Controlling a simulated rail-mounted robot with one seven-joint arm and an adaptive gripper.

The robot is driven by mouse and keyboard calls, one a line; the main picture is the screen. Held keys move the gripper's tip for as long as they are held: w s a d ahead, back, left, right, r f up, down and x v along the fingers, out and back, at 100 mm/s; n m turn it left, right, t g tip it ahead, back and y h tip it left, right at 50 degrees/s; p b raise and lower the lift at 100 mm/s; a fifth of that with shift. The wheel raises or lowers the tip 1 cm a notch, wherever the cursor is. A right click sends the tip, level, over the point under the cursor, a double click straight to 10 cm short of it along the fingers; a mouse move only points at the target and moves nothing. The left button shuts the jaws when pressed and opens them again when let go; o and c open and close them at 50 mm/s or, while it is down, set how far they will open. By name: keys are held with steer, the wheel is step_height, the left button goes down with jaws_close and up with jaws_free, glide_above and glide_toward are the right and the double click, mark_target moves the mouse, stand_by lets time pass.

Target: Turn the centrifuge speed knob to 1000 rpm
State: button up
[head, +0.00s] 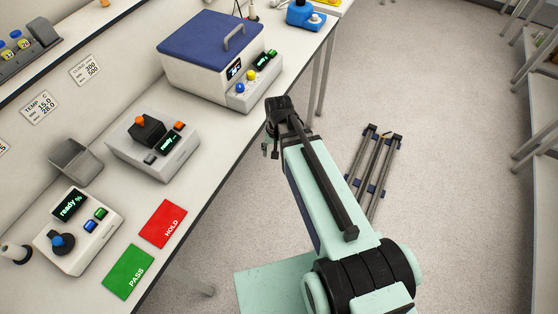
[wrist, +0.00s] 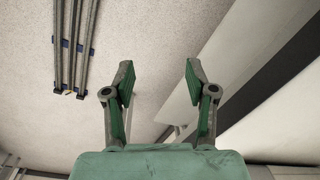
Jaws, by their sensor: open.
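A white box with a blue lid and handle (head: 212,50), likely the centrifuge, stands at the back of the bench. I cannot read a speed, nor tell which control is the speed knob. My gripper (head: 270,148) is beyond the bench's front edge, below the box in the picture and apart from it. In the wrist view my gripper (wrist: 158,72) is open and empty, with floor and bench edge behind it.
A grey device with an orange-topped black part (head: 178,160) and a reader with a blue-topped knob (head: 90,245) stand on the bench. A grey bin (head: 75,160), red HOLD card (head: 163,224) and green PASS card (head: 129,272) lie nearby. Rails (head: 376,160) are on the floor.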

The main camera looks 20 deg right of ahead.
steer(key=shift+n, duration=0.8)
steer(key=s+f, duration=0.1)
steer(key=s+d+f, duration=0.1)
steer(key=f, duration=0.1)
steer(key=shift+s+f, duration=0.15)
steer(key=shift+s, duration=0.1)
